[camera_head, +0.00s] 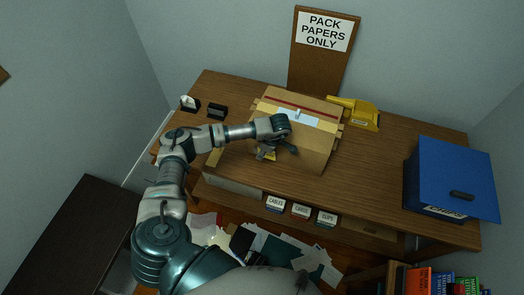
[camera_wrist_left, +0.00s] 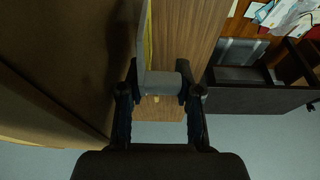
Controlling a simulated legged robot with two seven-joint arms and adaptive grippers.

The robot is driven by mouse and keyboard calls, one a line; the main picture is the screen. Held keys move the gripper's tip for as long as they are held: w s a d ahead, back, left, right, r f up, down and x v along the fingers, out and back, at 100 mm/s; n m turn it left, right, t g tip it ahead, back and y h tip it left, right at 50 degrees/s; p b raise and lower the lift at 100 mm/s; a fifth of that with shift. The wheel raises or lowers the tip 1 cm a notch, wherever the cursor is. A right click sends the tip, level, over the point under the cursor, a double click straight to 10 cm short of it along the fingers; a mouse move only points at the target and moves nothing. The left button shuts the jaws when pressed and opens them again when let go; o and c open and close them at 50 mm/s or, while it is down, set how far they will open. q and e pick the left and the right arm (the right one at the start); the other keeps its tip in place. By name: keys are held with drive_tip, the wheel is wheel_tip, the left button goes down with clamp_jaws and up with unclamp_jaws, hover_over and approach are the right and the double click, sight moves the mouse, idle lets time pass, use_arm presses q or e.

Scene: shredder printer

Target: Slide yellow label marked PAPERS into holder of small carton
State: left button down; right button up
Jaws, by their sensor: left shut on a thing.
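The small carton (camera_head: 312,155) stands on the wooden desk, with a red strip and a pale blue-white patch on top. My left gripper (camera_head: 277,150) is at its near face. A small bit of yellow, apparently the label (camera_head: 270,156), shows beside the fingers; its PAPERS marking cannot be read. In the left wrist view, my left gripper (camera_wrist_left: 160,88) is shut on a grey tab-like piece, with a thin yellow edge (camera_wrist_left: 148,40) beside it. The carton wall (camera_wrist_left: 60,60) is close on the left. The holder is hidden, and whether the label touches it is unclear. My right gripper is out of view.
Labelled holders (camera_head: 300,210) line the desk front. Papers (camera_head: 265,245) litter the floor.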

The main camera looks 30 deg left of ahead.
use_arm(q)
drive_tip(key=c, duration=1)
unclamp_jaws()
drive_tip(key=shift+a, duration=0.1)
drive_tip(key=shift+o, duration=1.4)
drive_tip(key=shift+a, duration=0.35)
drive_tip(key=shift+d, duration=0.1)
